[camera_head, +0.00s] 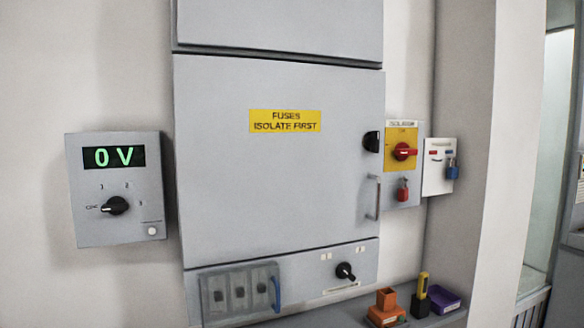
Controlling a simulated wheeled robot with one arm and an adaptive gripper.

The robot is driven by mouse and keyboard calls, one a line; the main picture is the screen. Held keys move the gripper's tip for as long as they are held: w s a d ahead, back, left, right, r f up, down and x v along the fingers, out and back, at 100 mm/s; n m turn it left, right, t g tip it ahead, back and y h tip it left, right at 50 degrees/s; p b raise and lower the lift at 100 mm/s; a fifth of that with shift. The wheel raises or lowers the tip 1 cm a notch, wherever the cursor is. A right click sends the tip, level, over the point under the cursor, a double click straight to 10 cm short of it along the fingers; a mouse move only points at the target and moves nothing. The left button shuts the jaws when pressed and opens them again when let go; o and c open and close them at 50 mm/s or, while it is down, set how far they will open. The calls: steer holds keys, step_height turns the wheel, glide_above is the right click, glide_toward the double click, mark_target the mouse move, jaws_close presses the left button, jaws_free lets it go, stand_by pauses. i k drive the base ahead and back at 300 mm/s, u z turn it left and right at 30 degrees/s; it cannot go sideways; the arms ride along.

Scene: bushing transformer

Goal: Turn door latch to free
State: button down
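The grey cabinet door (280,180) is closed and carries a yellow "FUSES ISOLATE FIRST" label (285,121). A small black knob, which looks like the door latch (371,141), sits at the door's right edge in its upper half. Its exact angle is hard to read. A grey vertical bar handle (373,197) is below it on the same edge. My gripper is not in this view.
A meter box (118,188) reading 0 V hangs left. Right are a yellow isolator panel (401,139) with a red rotary handle and red padlock, and a white box (438,166) with a blue padlock. Below are a black switch (345,271) and an orange holder (386,314).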

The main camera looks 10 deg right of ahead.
mark_target(372, 141)
steer(key=u, duration=2.15)
steer(key=k, duration=0.35)
steer(key=z, duration=1.7)
